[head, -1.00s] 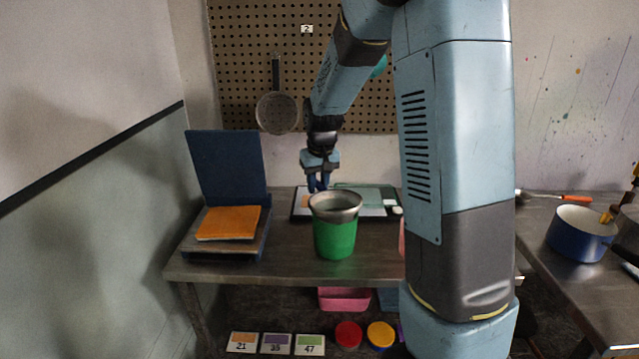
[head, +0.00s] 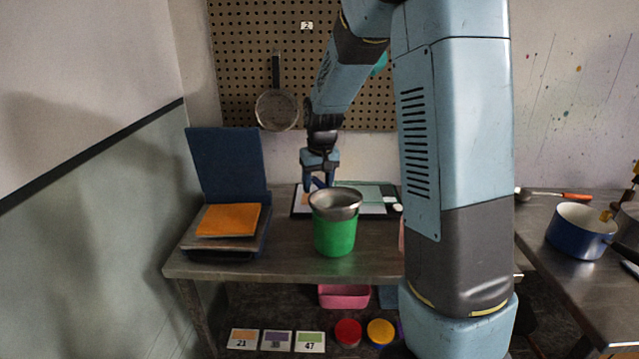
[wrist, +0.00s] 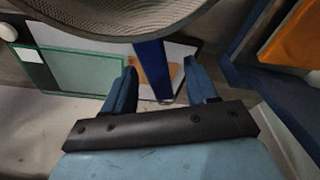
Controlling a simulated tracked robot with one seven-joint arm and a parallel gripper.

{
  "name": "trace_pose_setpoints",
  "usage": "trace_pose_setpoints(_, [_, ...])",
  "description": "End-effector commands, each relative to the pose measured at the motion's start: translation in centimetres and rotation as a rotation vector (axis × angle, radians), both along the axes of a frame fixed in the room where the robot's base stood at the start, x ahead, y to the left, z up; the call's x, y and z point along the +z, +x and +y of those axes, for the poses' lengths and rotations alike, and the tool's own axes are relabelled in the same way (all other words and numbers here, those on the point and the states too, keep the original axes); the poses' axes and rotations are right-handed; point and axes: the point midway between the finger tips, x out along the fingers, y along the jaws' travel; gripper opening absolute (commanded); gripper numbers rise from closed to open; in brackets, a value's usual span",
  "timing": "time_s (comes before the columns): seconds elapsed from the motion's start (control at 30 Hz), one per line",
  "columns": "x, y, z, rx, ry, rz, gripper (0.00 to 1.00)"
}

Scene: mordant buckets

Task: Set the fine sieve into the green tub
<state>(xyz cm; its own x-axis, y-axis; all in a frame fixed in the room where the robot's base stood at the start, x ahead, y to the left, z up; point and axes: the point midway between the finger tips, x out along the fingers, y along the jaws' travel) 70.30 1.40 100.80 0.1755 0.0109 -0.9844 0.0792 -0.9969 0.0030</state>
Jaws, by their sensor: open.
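The fine sieve (head: 336,202), a grey mesh bowl with a metal rim, sits in the top of the green tub (head: 334,238), its rim roughly level. The tub stands upright on the table. In the wrist view the sieve's mesh bowl (wrist: 125,14) fills the top edge, and its blue handle (wrist: 153,66) runs out between my fingers. My gripper (head: 319,184) is just behind the tub. It is open, with a finger (wrist: 124,92) on each side of the handle and gaps between. The tub is hidden in the wrist view.
A blue hinged frame (head: 226,168) with an orange sheet (head: 229,220) stands left of the tub. A flat board (head: 372,200) lies behind it. Another round sieve (head: 277,110) hangs on the pegboard. A blue pot (head: 580,232) stands on the right-hand table.

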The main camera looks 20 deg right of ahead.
Motion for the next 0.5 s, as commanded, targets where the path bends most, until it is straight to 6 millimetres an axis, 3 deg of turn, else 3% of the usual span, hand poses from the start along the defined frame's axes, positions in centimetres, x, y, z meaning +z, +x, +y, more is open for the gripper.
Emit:
trace_pose_setpoints(0.27, [1.2, -0.1, 0.0, 0.000, 0.000, -0.003, 0.57])
trace_pose_setpoints(0.5, [5.3, -0.9, -0.1, 0.001, 0.000, -0.005, 0.57])
